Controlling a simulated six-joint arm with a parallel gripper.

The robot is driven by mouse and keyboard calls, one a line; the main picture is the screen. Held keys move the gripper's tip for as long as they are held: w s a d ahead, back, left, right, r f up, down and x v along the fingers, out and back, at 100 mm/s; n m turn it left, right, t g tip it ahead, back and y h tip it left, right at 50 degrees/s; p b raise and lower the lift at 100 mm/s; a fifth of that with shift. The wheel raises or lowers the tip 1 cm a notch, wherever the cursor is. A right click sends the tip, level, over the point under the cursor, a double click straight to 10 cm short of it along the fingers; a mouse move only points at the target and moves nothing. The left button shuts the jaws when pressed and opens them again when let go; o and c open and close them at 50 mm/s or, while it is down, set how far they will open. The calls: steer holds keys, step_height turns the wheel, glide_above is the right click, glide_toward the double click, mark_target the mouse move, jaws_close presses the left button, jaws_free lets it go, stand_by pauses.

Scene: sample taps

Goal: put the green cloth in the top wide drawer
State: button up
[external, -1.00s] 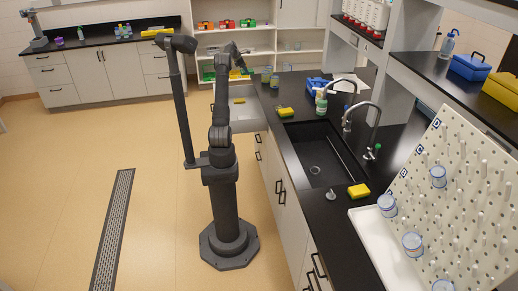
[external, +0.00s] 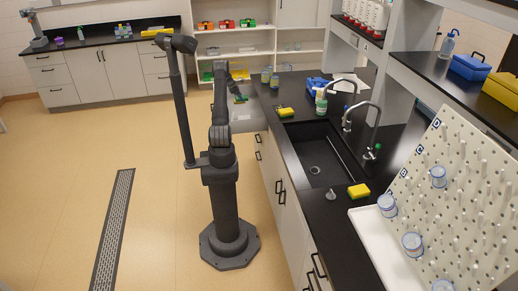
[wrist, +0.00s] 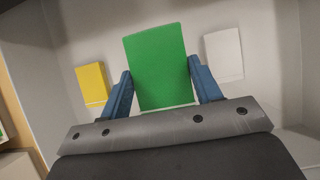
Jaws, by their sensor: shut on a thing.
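The green cloth (wrist: 157,68) stands upright as a flat rectangle between the blue fingers of my gripper (wrist: 160,88) in the wrist view. My gripper is shut on it. In the external view the cloth (external: 241,99) is a small green patch at my gripper (external: 239,95), over the open top wide drawer (external: 245,119). The pale drawer interior surrounds the cloth in the wrist view. I cannot tell whether the cloth touches the drawer floor.
A yellow flat piece (wrist: 91,84) and a white flat piece (wrist: 224,54) lie inside the drawer, either side of the cloth. The black counter (external: 262,96) with a sink (external: 318,170) borders the drawer on the right. The floor to the left is open.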

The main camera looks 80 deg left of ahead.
mark_target(243, 113)
step_height(243, 113, down, 12)
steer(key=shift+r, duration=0.25)
steer(key=shift+f, duration=0.15)
steer(key=o, duration=0.9)
steer(key=shift+o, duration=0.2)
steer(key=v, duration=1.2)
steer(key=shift+r, duration=0.2)
